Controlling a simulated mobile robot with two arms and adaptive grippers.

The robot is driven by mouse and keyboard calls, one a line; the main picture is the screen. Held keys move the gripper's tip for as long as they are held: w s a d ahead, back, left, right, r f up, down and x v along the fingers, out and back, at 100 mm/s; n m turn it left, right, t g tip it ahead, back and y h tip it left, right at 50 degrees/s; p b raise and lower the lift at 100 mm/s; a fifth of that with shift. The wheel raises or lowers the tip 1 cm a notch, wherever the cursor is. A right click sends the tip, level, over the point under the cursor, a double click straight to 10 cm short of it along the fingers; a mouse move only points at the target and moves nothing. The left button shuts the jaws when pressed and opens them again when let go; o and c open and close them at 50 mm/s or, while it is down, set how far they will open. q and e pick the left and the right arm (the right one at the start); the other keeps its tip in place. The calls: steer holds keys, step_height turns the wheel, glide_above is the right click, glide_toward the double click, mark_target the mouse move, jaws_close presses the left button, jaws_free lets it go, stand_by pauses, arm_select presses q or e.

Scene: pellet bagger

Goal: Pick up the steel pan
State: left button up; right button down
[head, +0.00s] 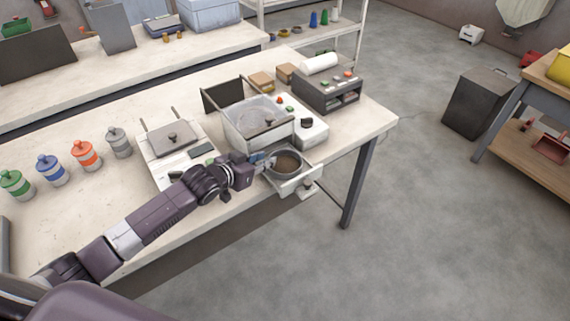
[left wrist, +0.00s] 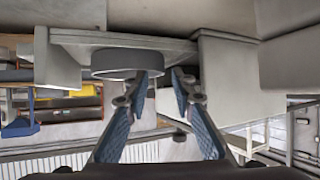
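The steel pan (head: 286,163) is a round, grey, open vessel with a dark inside. It sits in the white pull-out tray (head: 298,184) at the front of the bagging machine. My left gripper (head: 264,161) is at the pan's left side in the head view. In the left wrist view the pan (left wrist: 127,64) shows as a round grey wall against the pale tray. The two blue fingers of my left gripper (left wrist: 160,82) stand apart, one tip overlapping the pan's wall and the other just beside it. Contact cannot be told. My right gripper is not in view.
The machine's clear-walled hopper (head: 258,115) stands right behind the tray. A lidded white unit (head: 172,150) is to the left, with several coloured jars (head: 85,155) beyond. A dark grey box (head: 330,92) stands at the back right.

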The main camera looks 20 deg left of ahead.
mark_target(285, 164)
arm_select(q)
steer(key=shift+x, duration=1.25)
steer(key=shift+w+d+f, duration=0.1)
steer(key=shift+w+f, duration=0.1)
steer(key=shift+w, duration=0.3)
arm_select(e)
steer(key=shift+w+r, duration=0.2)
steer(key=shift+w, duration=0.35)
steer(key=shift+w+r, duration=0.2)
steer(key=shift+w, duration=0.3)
arm_select(q)
jaws_close()
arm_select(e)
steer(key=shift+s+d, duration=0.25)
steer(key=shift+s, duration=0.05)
